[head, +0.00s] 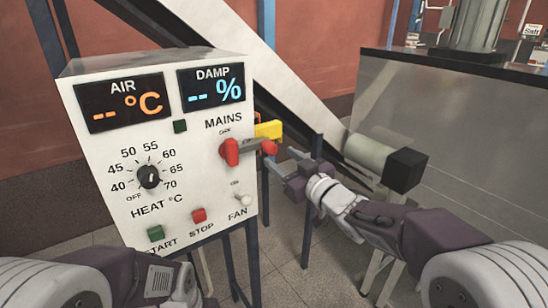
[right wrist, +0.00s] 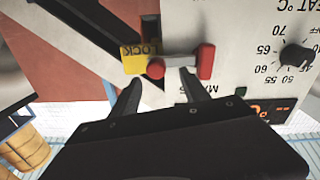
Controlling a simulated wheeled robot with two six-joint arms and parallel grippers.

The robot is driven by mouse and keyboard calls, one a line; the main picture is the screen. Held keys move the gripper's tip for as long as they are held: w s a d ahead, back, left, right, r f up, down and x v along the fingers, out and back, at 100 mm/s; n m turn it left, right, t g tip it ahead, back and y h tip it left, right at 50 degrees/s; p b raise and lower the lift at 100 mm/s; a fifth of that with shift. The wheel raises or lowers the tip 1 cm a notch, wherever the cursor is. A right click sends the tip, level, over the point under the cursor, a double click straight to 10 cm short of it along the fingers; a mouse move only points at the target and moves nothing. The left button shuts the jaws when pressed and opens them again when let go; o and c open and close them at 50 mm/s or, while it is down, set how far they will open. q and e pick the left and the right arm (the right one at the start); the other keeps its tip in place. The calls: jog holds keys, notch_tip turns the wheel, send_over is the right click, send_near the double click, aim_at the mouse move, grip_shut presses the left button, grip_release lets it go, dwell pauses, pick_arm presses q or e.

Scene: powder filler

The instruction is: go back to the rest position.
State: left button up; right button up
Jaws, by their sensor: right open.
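The white control box (head: 170,150) stands at the left of the head view, its AIR and DAMP displays showing dashes. Its mains switch has a red handle (head: 231,152) with a grey bar reaching right to a red end (head: 268,148). A yellow lock piece (head: 268,130) sits just behind it. My right gripper (head: 281,162) is open just below and right of the red end. In the right wrist view its two fingers (right wrist: 160,82) are apart, with the red end (right wrist: 155,68) just beyond them; contact cannot be told. My left arm shows at the bottom left; its fingertips are not clear.
The box carries a heat dial (head: 149,177), a green start button (head: 155,233), a red stop button (head: 198,215) and a fan switch (head: 244,200). A large grey metal cabinet (head: 450,130) stands at the right. A grey cylinder (head: 370,155) with a black end lies near my right arm.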

jog(key=v, duration=0.3)
jog(key=s+d+f+m+g+h, duration=0.4)
jog(key=d+f, duration=0.3)
jog(key=f, duration=0.4)
jog(key=s+d+f+m+g+h, duration=0.1)
jog(key=s+d+f+m+h, duration=0.1)
jog(key=d+f+m+h, duration=0.65)
jog(key=s+f+n+g+y, duration=0.1)
jog(key=s+f+g, duration=0.3)
jog(key=s, duration=0.5)
jog(key=s+f+n+g+y, duration=0.2)
jog(key=s+f+n+g, duration=0.1)
jog(key=s+f, duration=0.5)
jog(key=shift+s+a+g, duration=0.15)
jog(key=shift+s+g, duration=0.3)
jog(key=shift+g, duration=0.45)
jog(key=shift+f, duration=0.1)
